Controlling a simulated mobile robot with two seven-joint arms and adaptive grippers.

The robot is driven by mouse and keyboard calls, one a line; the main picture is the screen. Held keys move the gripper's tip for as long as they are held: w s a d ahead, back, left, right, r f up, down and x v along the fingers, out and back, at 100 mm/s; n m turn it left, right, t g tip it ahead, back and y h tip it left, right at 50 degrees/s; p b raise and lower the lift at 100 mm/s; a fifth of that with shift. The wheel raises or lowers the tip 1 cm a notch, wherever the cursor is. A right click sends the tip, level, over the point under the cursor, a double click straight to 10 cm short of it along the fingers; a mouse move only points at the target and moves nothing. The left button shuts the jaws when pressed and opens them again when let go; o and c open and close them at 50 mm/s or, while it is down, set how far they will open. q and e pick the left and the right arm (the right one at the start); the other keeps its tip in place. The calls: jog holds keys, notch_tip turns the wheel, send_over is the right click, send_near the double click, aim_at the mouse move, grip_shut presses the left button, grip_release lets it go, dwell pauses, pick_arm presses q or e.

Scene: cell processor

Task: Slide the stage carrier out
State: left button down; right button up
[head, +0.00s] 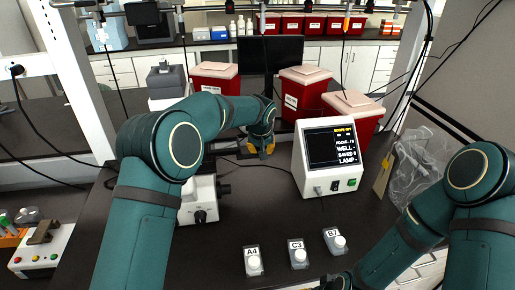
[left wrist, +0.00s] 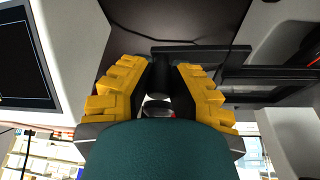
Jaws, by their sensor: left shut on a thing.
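My left gripper (head: 262,150) points down over the dark bench between the white microscope (head: 205,190) and the display box. In the left wrist view its yellow fingers (left wrist: 158,90) are closed on a dark round knob (left wrist: 158,78), which seems to belong to the stage carrier. Black flat frame parts (left wrist: 250,72) lie beside it; I cannot tell how far out the carrier sits. My left arm hides much of the microscope and stage in the head view. Only a dark bit of my right gripper (head: 340,282) shows at the bottom edge; its fingers are hidden.
A white display box (head: 330,160) stands right of my left gripper. Three labelled holders, A4 (head: 253,261), C3 (head: 298,255) and B7 (head: 335,241), stand at the front. Red bins (head: 305,95) stand behind. A clear plastic bag (head: 415,165) lies at right. Bare bench lies between microscope and holders.

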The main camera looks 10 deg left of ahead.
pick_arm(q)
jog(key=c, duration=0.9)
grip_release()
jog(key=shift+w, duration=0.1)
jog(key=shift+o, duration=0.2)
jog(key=v, duration=1.2)
jog(key=shift+f, duration=0.1)
